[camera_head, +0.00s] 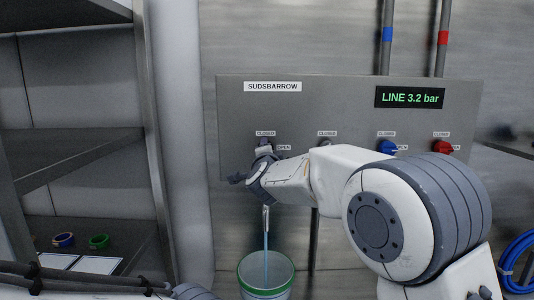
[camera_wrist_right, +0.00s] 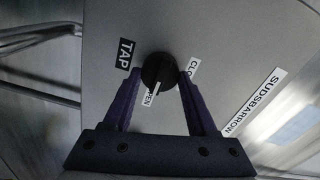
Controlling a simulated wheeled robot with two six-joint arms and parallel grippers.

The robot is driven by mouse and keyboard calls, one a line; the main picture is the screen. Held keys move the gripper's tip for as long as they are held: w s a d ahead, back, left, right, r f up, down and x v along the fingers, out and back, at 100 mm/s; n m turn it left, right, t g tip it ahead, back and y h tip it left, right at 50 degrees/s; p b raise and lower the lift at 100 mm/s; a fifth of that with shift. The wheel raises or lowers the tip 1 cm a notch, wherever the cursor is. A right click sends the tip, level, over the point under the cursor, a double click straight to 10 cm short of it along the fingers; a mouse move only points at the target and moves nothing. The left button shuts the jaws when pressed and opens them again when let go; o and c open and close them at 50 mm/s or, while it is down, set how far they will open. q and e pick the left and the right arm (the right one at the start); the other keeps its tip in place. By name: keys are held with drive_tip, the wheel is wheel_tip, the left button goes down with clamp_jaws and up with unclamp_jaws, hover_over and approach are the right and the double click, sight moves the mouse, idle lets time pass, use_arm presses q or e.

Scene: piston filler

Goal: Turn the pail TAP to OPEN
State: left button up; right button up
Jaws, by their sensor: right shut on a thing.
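The black TAP knob (camera_wrist_right: 158,70) sits on the grey panel in the right wrist view, between the two purple fingers of my right gripper (camera_wrist_right: 160,82). The gripper is shut on the knob. The knob's white mark points to the partly covered OPEN label (camera_wrist_right: 150,97); the CLOSED label (camera_wrist_right: 192,67) is partly hidden by a finger. In the head view my right gripper (camera_head: 262,160) is at the panel's left knob, which it partly hides. A thin blue stream (camera_head: 266,246) runs from the spout (camera_head: 265,218) into the green-rimmed pail (camera_head: 249,287). My left gripper is not in view.
The panel also carries a dark knob partly behind my right arm, a blue knob (camera_head: 387,147) and a red knob (camera_head: 441,147). A display (camera_head: 410,97) reads LINE 3.2 bar. Shelves (camera_head: 80,150) stand at left, and a blue hose (camera_head: 517,262) hangs at right.

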drive_tip(key=o, duration=1.4)
drive_tip(key=shift+c, duration=0.2)
drive_tip(key=shift+s, duration=0.15)
drive_tip(key=s+b, duration=0.1)
drive_tip(key=s, duration=0.9)
drive_tip(key=shift+s, duration=0.1)
